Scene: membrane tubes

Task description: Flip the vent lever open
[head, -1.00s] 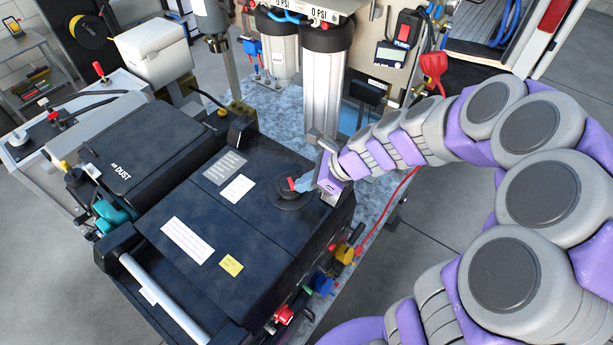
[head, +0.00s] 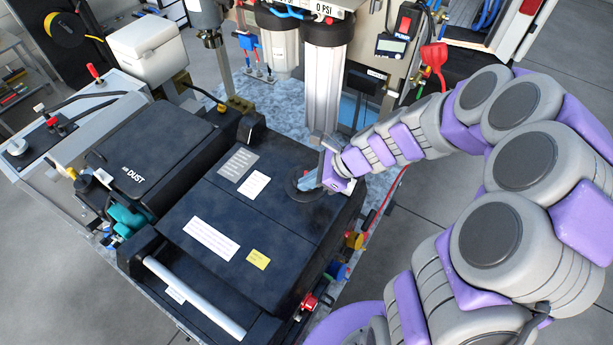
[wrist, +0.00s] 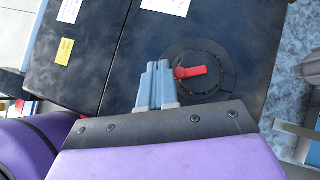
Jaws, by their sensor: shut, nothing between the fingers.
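The vent lever, a short red handle (wrist: 190,71), sits on a round black disc (wrist: 215,85) on the dark case lid. In the wrist view it points to the right from its rounded left end. My gripper (wrist: 157,66) has its pale blue fingers together with nothing between them. The fingertips are just left of the lever's rounded end; I cannot tell whether they touch it.
The case lid (head: 200,262) carries several paper labels and has a grey bar handle (head: 193,298) at its front. A second dark box marked DUST (head: 150,150) stands to the left. Filter housings (head: 325,80) stand behind. A red hose runs behind my wrist.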

